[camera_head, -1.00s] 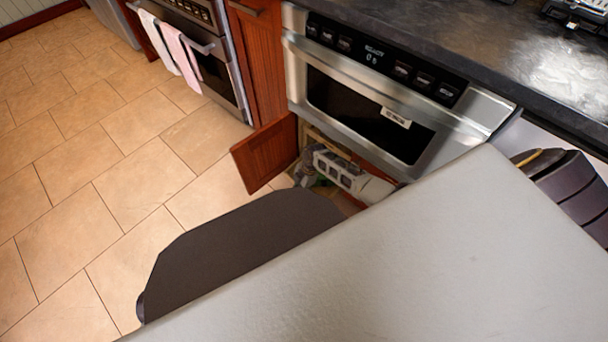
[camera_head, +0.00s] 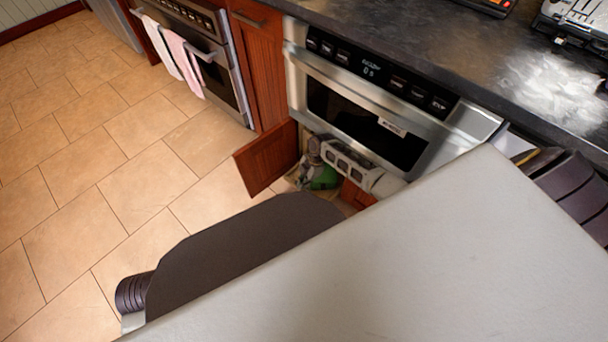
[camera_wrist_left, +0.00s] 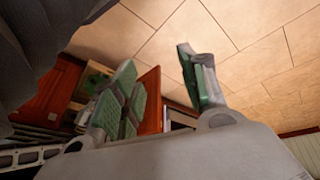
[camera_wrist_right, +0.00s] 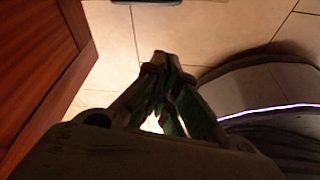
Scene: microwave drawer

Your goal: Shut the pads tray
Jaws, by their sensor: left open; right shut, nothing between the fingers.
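The tray under the microwave stands open, its reddish wooden front (camera_head: 268,157) jutting out over the floor. My arm and body hide most of its inside. In the left wrist view my left gripper (camera_wrist_left: 160,85) is open and empty. A wooden panel (camera_wrist_left: 151,100) and a pale-edged opening show behind and beside its left finger.
The steel microwave (camera_head: 365,120) sits above the tray under a dark counter (camera_head: 440,50). An oven (camera_head: 205,55) with two towels (camera_head: 175,50) stands to the left. The tiled floor (camera_head: 110,170) in front is clear. Part of my body covers the lower right.

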